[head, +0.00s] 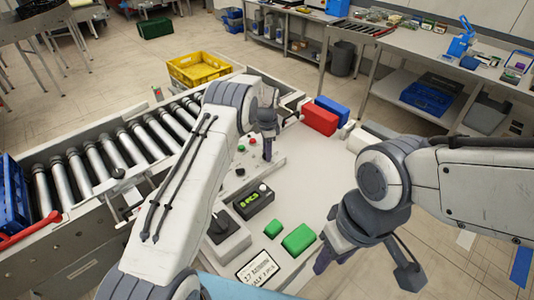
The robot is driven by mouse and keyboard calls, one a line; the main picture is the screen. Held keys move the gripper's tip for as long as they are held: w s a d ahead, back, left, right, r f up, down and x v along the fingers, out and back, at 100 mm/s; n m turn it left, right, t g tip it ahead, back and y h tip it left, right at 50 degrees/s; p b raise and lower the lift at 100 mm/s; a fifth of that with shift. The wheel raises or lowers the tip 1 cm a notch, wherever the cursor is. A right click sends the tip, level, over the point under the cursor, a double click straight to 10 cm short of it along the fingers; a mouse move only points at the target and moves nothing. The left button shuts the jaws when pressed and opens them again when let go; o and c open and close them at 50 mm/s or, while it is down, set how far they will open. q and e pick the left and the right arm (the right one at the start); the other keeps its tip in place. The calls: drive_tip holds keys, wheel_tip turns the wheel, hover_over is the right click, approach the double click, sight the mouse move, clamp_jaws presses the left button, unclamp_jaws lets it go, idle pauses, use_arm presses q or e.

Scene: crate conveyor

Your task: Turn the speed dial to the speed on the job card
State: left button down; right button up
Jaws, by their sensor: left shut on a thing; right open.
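My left gripper (267,154) reaches down to the control panel (262,166) beside the rollers. It is shut on what I take to be the speed dial, which the fingers hide, so its setting cannot be read. A red button and a green button (252,141) sit just left of the fingers. The job card (259,270) lies at the near edge of the white table; its small print is hard to read. My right gripper (366,268) is open and empty at the table's right edge, its fingers spread wide.
A display (250,203) with green "PCS" text, a grey device (228,238) and green blocks (299,239) stand near the card. Red (318,119) and blue boxes are behind. A yellow crate (199,69) is beyond the roller conveyor (112,155). The table's middle is clear.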

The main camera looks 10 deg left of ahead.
use_arm(q)
drive_tip(key=shift+f+n+b, duration=0.1)
drive_tip(key=shift+n+b, duration=0.85)
drive_tip(key=shift+n, duration=0.25)
drive_tip(key=shift+n+b, duration=0.45)
drive_tip(key=shift+n, duration=0.45)
drive_tip(key=n+b, duration=0.1)
drive_tip(key=n, duration=0.1)
drive_tip(key=shift+n, duration=0.4)
drive_tip(key=n, duration=0.2)
drive_tip(key=shift+n+b, duration=0.3)
drive_tip(key=shift+b, duration=0.1)
drive_tip(key=n+b, duration=0.1)
drive_tip(key=n, duration=0.5)
drive_tip(key=shift+r, duration=0.2)
drive_tip(key=n, duration=0.6)
drive_tip(key=shift+n, duration=0.4)
drive_tip(key=shift+c, duration=2.2)
unclamp_jaws()
